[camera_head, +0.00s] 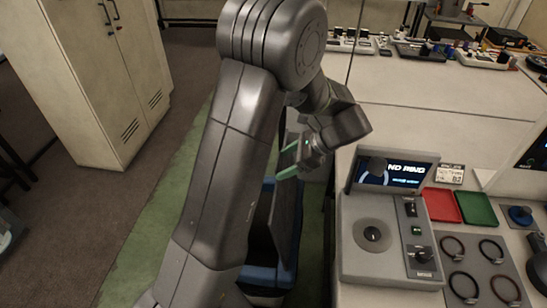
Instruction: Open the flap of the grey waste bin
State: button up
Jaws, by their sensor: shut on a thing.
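The waste bin (266,276) stands on the floor left of the workbench, mostly hidden behind my arm. A blue edge and a dark inside show. Its flap (263,218) appears as a dark, steeply tilted panel beside my forearm. My gripper (288,160), with green fingers, is above the bin near the panel's upper edge. It is shut on what looks like the flap. The exact contact between fingers and flap is hard to see.
The workbench to the right carries a console with a lit screen (393,175), a red tray (441,206), a green tray (478,208) and several dark rings. A pale cabinet (100,80) stands at the left. The green floor strip (150,235) left of my arm is clear.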

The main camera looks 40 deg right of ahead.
jog(key=shift+s+d+f, duration=0.25)
jog(key=shift+s+d, duration=0.05)
jog(key=shift+s, duration=0.15)
jog(key=o, duration=1.4)
jog(key=shift+d, duration=0.1)
jog(key=shift+r, duration=0.15)
jog(key=v, duration=1.3)
jog(key=shift+s+d+r+b, duration=0.1)
jog(key=shift+s+r+b, duration=0.1)
jog(key=shift+s+b, duration=0.1)
jog(key=shift+w+f, duration=0.1)
